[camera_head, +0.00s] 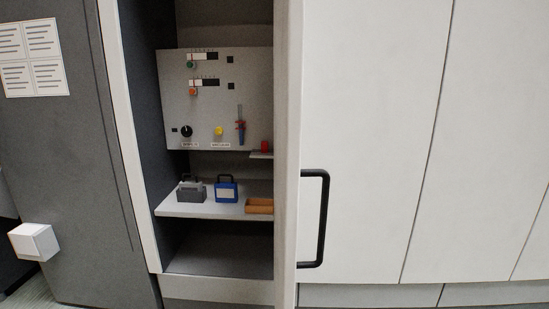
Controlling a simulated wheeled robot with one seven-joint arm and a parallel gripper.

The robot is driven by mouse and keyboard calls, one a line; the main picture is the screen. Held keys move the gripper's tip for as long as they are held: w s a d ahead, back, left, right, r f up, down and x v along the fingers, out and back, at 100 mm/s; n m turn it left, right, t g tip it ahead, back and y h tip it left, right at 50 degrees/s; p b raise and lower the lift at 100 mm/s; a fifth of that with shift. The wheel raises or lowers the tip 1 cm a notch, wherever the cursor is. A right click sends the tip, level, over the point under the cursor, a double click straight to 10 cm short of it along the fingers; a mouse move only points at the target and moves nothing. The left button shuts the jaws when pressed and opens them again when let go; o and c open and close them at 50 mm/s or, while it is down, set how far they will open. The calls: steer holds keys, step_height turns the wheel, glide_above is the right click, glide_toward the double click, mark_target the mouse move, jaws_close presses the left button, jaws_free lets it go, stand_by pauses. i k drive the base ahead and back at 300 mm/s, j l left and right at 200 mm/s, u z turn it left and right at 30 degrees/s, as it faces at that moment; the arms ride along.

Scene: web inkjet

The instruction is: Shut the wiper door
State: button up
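The wiper door (289,120) seems to be the light panel standing open at the right side of a recessed compartment; I see it nearly edge-on. A black bar handle (325,220) is fixed beside its edge, low on the white face. The open compartment (220,262) shows a grey control panel (205,120) with knobs, a red-and-blue lever and small dark squares. A shelf (180,209) below holds a grey box (190,192), a blue box (226,190) and an orange-brown tray (259,208). My gripper is not in view.
White panels (390,120) with thin seams fill the right side. A dark grey panel (70,160) with a paper notice (33,58) stands at the left. A white box (35,242) sticks out low at the left. A bit of floor (35,290) shows at the bottom left.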

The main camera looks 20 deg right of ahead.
mark_target(289, 15)
steer(key=k+l+u, duration=0.1)
steer(key=l, duration=0.3)
steer(key=k+l+u, duration=0.1)
steer(key=l, duration=0.25)
steer(key=k+l, duration=0.2)
steer(key=l, duration=0.2)
steer(key=i+l+u, duration=0.5)
steer(key=i+l, duration=0.85)
